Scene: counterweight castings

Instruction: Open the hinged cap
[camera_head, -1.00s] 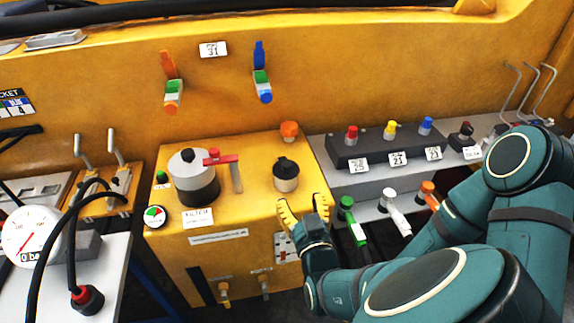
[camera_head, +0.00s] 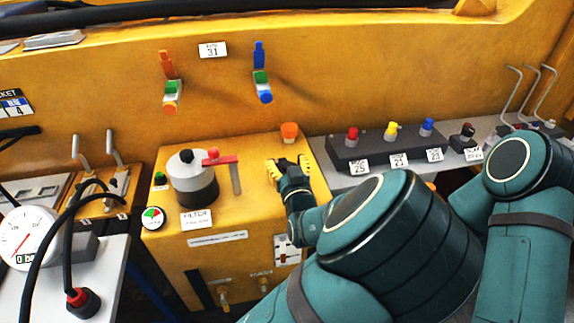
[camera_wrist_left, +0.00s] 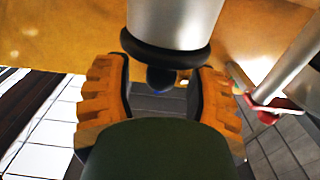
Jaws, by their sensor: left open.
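The hinged cap (camera_wrist_left: 165,50) is a dark round lid with a small knob on a pale metallic neck (camera_wrist_left: 175,18), upside down in the left wrist view. In the head view my left gripper hides it. My left gripper (camera_head: 289,166) is over the cap's place on the yellow housing (camera_head: 258,205), its yellow ribbed fingers spread. In the left wrist view the fingers of this gripper (camera_wrist_left: 160,98) stand either side of the cap near their tips. I cannot tell whether either finger touches it. My right gripper is not in view.
Left of my gripper stands the filter canister (camera_head: 193,180) with a red lever (camera_head: 222,160). An orange knob (camera_head: 289,131) is just behind. A dark box (camera_head: 385,148) with coloured buttons is to the right. A dial gauge (camera_head: 28,238) is at far left.

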